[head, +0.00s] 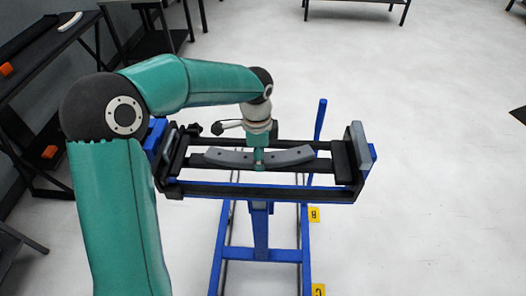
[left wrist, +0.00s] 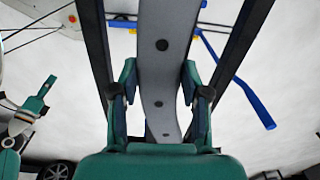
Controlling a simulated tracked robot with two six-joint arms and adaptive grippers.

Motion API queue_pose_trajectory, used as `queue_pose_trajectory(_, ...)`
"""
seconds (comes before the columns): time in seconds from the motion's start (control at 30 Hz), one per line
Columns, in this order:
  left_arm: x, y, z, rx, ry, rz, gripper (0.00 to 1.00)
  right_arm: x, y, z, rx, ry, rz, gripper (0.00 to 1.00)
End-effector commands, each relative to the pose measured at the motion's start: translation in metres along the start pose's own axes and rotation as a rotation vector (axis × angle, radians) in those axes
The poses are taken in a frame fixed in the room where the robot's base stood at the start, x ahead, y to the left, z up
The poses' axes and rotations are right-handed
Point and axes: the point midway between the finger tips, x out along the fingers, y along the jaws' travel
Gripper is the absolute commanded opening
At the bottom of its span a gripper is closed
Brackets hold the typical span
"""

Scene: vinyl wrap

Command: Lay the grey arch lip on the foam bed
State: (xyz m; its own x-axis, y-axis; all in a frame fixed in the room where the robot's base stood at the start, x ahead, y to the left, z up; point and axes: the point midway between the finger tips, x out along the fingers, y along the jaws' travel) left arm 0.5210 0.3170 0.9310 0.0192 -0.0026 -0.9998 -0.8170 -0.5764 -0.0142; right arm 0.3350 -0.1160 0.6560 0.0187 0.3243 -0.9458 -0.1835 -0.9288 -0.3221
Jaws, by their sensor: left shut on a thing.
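The grey arch lip (head: 292,156) is a long, slightly curved grey strip with dark holes. My left gripper (head: 259,166) is shut on it near its middle. In the left wrist view the lip (left wrist: 163,75) runs between the two fingers (left wrist: 163,95). The lip is over a blue stand with two dark rails (head: 260,191), which may be the foam bed. I cannot tell whether the lip touches the rails. A teal part that looks like my right gripper (left wrist: 45,88) shows at the left of the left wrist view; its jaws are unclear.
Upright grey end pads (head: 357,143) stand at the ends of the stand. A blue lever (head: 320,120) rises behind it. A dark table (head: 40,50) with a pale curved piece (head: 70,22) is at the left. The floor on the right is mostly clear.

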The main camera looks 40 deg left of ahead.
Motion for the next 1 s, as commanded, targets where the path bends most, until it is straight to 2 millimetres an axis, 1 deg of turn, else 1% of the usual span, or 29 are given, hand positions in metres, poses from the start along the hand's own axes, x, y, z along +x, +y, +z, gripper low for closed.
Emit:
queue_pose_trajectory(0.03,0.003,0.0,0.0,0.0,0.0,0.0,0.03,0.002,0.001,0.0,0.0,0.0,0.0,0.4)
queue_pose_trajectory(0.07,0.001,0.0,0.0,0.0,0.0,0.0,0.51,0.001,0.0,0.0,0.0,0.0,0.0,0.4)
queue_pose_trajectory(0.1,0.001,0.0,0.0,0.0,0.0,0.0,0.58,0.001,0.0,0.0,0.0,0.0,0.0,0.4)
queue_pose_trajectory(0.2,0.001,0.0,0.0,-0.001,0.0,-0.001,0.72,0.001,0.0,0.0,0.0,0.0,0.0,0.4)
queue_pose_trajectory(0.5,0.0,0.0,0.0,-0.001,0.0,-0.001,0.72,0.0,0.0,0.0,0.0,0.0,0.0,0.4)
queue_pose_trajectory(0.63,-0.009,-0.001,0.0,-0.001,0.002,-0.003,0.72,-0.005,-0.002,0.0,0.0,0.0,0.0,0.4)
queue_pose_trajectory(0.67,-0.011,-0.002,0.0,-0.001,0.002,-0.005,0.72,-0.003,-0.001,0.0,0.0,0.001,0.0,0.4)
queue_pose_trajectory(0.77,-0.025,-0.002,-0.001,-0.002,0.003,-0.006,0.72,-0.003,-0.001,0.0,0.0,0.0,0.0,0.4)
queue_pose_trajectory(1.0,-0.076,-0.004,-0.001,-0.003,0.007,-0.01,0.72,-0.004,-0.002,0.0,0.0,0.0,0.0,0.4)
